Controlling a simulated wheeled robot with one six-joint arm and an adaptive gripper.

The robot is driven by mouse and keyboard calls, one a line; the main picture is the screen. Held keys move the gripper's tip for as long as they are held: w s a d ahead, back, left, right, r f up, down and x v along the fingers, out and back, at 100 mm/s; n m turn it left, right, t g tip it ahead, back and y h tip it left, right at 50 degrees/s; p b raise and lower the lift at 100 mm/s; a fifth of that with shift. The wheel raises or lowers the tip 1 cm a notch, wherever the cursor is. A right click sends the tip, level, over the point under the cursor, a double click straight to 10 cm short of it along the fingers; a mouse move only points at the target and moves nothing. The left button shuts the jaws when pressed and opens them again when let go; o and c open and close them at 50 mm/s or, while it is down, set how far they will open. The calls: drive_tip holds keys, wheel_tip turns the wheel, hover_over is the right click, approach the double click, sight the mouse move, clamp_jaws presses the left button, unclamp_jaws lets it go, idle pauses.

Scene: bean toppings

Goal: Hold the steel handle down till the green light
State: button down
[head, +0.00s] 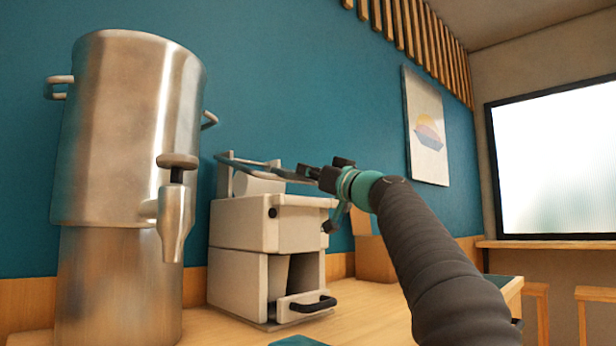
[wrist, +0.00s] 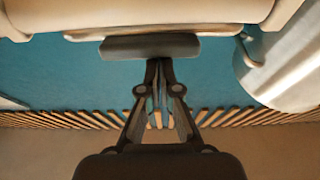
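The cream sealing machine (head: 262,225) stands on the wooden counter, with a steel handle (head: 240,158) above its top, raised and reaching forward over the front. My gripper (head: 308,172) is at the handle's front end, above the machine's front edge. In the wrist view the fingers of my gripper (wrist: 158,64) come together at the tips, and a grey bar (wrist: 150,46), seemingly the handle's end, lies across just beyond them. I cannot tell whether the tips touch it. A small dark round spot (head: 272,212) is on the machine's front. No green light shows.
A tall steel urn (head: 130,130) with a tap (head: 172,215) stands left of the machine. The machine has a lower drawer with a black pull (head: 312,304). A wooden box (head: 373,258) stands behind my arm. The teal wall is close behind.

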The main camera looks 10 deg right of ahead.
drive_tip(key=shift+w+f, duration=0.2)
drive_tip(key=shift+f, duration=0.35)
drive_tip(key=shift+w+f, duration=0.2)
drive_tip(key=shift+f, duration=0.35)
drive_tip(key=shift+a+b, duration=0.1)
drive_tip(key=shift+b, duration=0.2)
wheel_tip(320, 180, up, 6)
drive_tip(key=s+p, duration=0.2)
drive_tip(key=p, duration=0.1)
drive_tip(key=s+d+f+b, duration=0.4)
drive_tip(key=s+d+f, duration=0.1)
drive_tip(key=s+f, duration=0.1)
drive_tip(key=shift+s+f, duration=0.35)
drive_tip(key=shift+s, duration=0.1)
drive_tip(key=shift+d, duration=0.1)
